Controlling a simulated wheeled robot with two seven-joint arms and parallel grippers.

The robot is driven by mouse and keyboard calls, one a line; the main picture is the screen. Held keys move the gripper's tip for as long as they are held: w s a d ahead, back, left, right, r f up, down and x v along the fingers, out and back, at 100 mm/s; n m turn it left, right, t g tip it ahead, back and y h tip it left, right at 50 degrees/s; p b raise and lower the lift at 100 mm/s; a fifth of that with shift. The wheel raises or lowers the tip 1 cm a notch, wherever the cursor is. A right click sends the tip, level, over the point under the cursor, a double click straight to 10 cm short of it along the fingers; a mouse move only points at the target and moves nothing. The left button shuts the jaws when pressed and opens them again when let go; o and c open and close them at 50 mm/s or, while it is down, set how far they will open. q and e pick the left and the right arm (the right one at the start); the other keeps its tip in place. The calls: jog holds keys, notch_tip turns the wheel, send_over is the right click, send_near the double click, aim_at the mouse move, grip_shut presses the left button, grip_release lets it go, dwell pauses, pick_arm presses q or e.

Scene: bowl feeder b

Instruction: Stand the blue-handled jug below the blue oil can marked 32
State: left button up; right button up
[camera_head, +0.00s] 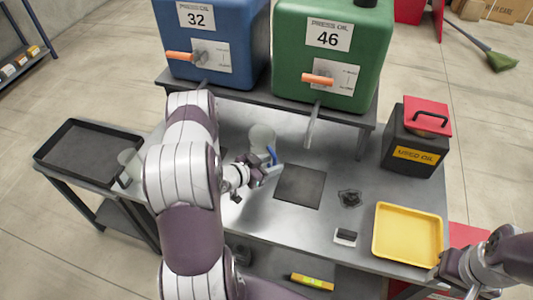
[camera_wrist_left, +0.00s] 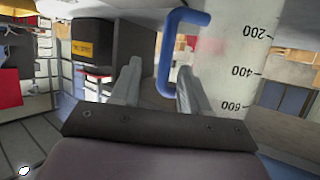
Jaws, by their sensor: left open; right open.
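The clear jug (camera_head: 261,137) with a blue handle (camera_head: 272,155) stands upright on the grey table, right of the spout of the blue oil can marked 32 (camera_head: 232,25). My left gripper (camera_head: 268,172) is open at the handle. In the left wrist view the blue handle (camera_wrist_left: 163,75) shows between the open fingers (camera_wrist_left: 160,90), and the jug's graduated wall (camera_wrist_left: 228,60) is beside them at the right. I cannot tell whether the fingers touch it. My right gripper (camera_head: 462,288) is at the lower right, open and away from the jug.
The green can marked 46 (camera_head: 345,60) stands right of the blue one on a raised shelf; its spout hangs down. A dark square mat (camera_head: 300,187), used oil box (camera_head: 416,150) and yellow tray (camera_head: 409,235) are to the right. Another jug (camera_head: 131,160) and a black tray (camera_head: 88,150) are left.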

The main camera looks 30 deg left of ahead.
pick_arm(q)
jog(key=x, duration=0.4)
jog(key=shift+w+a+f+p, duration=0.15)
jog(key=shift+w+a+p, duration=0.1)
jog(key=shift+w+p, duration=0.15)
jog(key=shift+s+d, duration=0.1)
jog(key=shift+c, duration=0.5)
grip_shut()
